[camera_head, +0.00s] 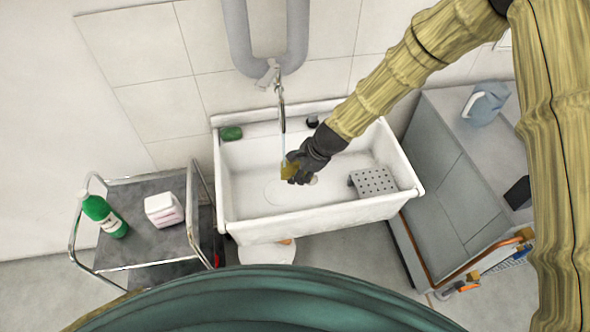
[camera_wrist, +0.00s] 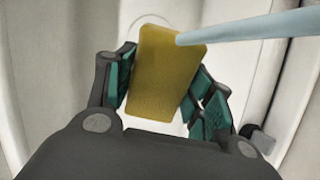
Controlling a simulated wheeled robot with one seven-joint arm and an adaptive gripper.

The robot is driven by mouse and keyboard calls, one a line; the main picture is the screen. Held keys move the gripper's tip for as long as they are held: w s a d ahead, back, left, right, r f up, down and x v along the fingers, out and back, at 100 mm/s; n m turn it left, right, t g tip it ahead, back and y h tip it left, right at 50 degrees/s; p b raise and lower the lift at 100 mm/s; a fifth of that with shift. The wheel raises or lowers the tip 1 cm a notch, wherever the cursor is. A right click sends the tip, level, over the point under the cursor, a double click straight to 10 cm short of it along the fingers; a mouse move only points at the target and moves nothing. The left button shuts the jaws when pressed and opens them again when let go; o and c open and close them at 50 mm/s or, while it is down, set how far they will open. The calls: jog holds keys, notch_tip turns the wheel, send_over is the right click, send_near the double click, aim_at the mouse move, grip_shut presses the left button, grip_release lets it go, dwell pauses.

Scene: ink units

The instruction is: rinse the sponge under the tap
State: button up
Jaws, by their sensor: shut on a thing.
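My gripper (camera_head: 296,172) is shut on the yellow sponge (camera_head: 287,170) and holds it over the white sink basin (camera_head: 245,180). In the wrist view the sponge (camera_wrist: 160,75) sits between the two green-padded fingers of my gripper (camera_wrist: 168,80), slightly tilted. The tap (camera_head: 281,95) hangs above the back of the basin. A pale blue water stream (camera_head: 283,145) falls from it toward the sponge. In the wrist view the stream (camera_wrist: 255,27) meets the sponge's upper right corner. My fingers partly hide the sponge in the head view.
A green block (camera_head: 231,134) and a small dark item (camera_head: 312,122) sit at the sink's back ledge. A perforated grey rack (camera_head: 373,181) stands at the basin's right. A trolley (camera_head: 150,250) at left holds a green bottle (camera_head: 104,216) and a white-pink pack (camera_head: 163,210). A grey cabinet (camera_head: 445,190) stands right.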

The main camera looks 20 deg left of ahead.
jog(key=s+d, duration=0.1)
jog(key=d, duration=0.6)
jog(key=shift+d+p, duration=0.2)
jog(key=shift+p, duration=0.1)
jog(key=shift+r, duration=0.1)
dwell(1.0)
